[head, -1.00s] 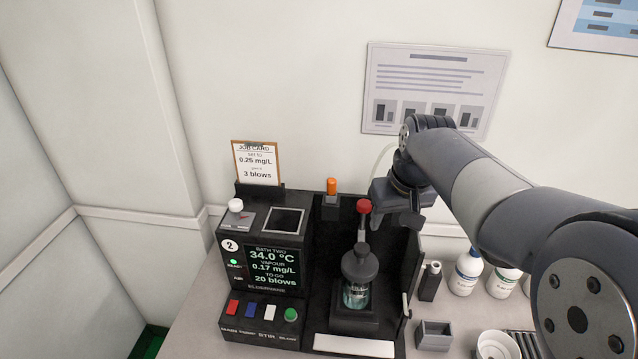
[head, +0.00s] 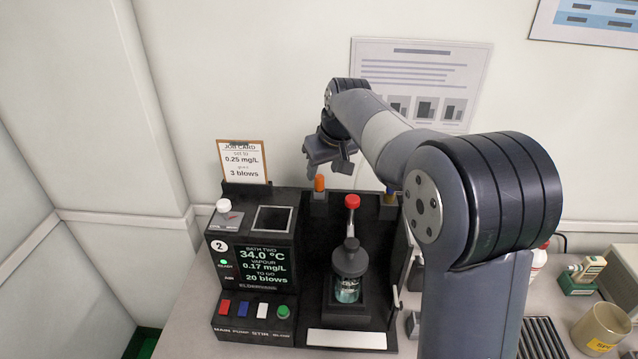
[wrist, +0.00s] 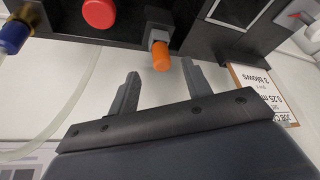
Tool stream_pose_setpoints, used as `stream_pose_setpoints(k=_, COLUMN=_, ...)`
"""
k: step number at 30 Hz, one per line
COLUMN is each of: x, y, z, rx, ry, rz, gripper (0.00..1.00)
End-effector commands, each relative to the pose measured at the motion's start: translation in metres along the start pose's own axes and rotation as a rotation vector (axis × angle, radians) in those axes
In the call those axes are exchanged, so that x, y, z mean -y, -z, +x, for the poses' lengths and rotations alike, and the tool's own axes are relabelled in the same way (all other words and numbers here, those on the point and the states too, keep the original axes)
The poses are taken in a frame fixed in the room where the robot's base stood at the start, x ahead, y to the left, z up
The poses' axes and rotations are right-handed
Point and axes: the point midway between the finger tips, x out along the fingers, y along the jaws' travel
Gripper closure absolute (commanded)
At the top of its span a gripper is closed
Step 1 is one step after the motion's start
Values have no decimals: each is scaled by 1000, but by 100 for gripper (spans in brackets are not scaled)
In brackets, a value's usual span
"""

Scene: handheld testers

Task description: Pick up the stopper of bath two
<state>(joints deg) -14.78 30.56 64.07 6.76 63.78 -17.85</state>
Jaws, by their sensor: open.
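The bath two unit (head: 211,243) is black, with a "2" label and a lit screen. An orange-topped plug (head: 319,183) stands at its back; I take this to be the stopper. It also shows in the wrist view (wrist: 161,57) between and just beyond the fingers, in a grey collar. My gripper (head: 328,172) is open and empty, just above and behind the plug in the head view. In the wrist view its two fingers (wrist: 160,76) are spread either side of the plug, with no contact seen.
A blue and brass hose fitting (wrist: 14,36) is to one side in the wrist view. A job card (head: 243,161) stands at left. The wall is close behind.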

Motion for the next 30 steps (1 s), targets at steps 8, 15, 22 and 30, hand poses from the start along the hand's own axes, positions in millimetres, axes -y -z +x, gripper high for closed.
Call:
stream_pose_setpoints(k=8, x=3, y=1, z=39, rx=4, ry=1, rz=1, gripper=53)
stream_pose_setpoints(k=15, x=3, y=1, z=48, rx=1, ry=0, rz=1, gripper=53)
stream_pose_setpoints(k=22, x=2, y=1, z=48, rx=0, ry=0, rz=1, gripper=65)
stream_pose_setpoints(k=30, x=2, y=1, z=47, rx=0, ry=0, rz=1, gripper=87)
